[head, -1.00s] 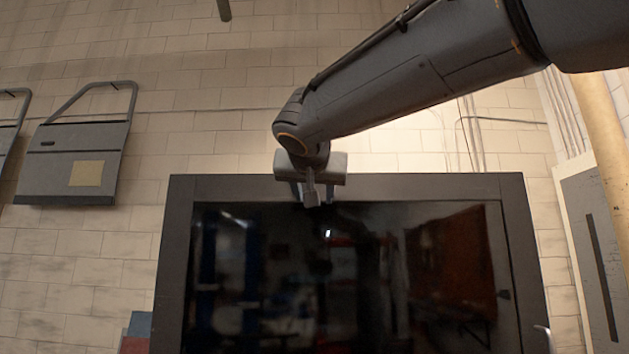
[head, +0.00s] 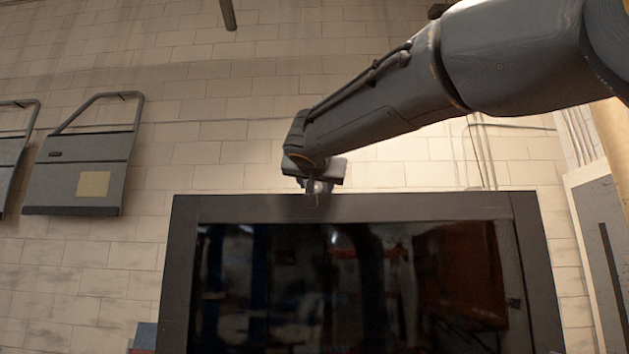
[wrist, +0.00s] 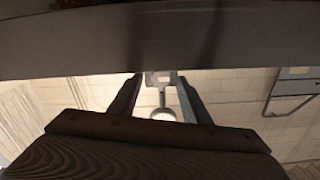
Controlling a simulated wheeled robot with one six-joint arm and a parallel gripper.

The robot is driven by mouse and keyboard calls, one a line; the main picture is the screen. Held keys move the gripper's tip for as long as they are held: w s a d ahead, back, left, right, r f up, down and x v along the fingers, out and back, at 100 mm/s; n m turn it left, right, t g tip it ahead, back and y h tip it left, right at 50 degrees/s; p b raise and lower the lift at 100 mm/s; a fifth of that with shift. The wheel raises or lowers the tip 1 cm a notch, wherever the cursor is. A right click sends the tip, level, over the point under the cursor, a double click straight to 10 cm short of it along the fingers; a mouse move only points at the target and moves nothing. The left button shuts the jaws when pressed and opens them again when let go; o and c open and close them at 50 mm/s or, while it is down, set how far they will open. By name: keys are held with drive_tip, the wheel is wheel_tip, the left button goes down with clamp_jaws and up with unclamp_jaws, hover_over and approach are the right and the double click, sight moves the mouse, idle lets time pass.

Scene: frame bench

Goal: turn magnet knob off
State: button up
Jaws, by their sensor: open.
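My gripper (head: 318,187) is at the top bar of the dark frame (head: 250,208) in the head view. Its jaws are open. In the wrist view the two fingers of my gripper (wrist: 159,80) stand apart and point at the dark frame bar (wrist: 60,45). A small grey piece with a squarish end and a thin stem, possibly the magnet knob (wrist: 160,94), shows between the fingers, with a pale round part at its lower end. I cannot tell whether the fingers touch it.
A dark glossy panel (head: 350,290) fills the frame below the bar. Grey door shells (head: 80,160) hang on the pale block wall at the left. A grey cabinet-like panel (head: 602,240) stands at the right. Space above the frame is open around my arm.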

drive_tip(key=shift+a, duration=0.15)
drive_tip(key=c, duration=1)
drive_tip(key=shift+c, duration=0.2)
drive_tip(key=shift+n+b, duration=0.3)
drive_tip(key=shift+f+n+b, duration=0.1)
drive_tip(key=shift+n+b, duration=0.85)
drive_tip(key=shift+n, duration=0.15)
drive_tip(key=shift+n+b, duration=0.65)
drive_tip(key=shift+n, duration=0.85)
drive_tip(key=o, duration=1)
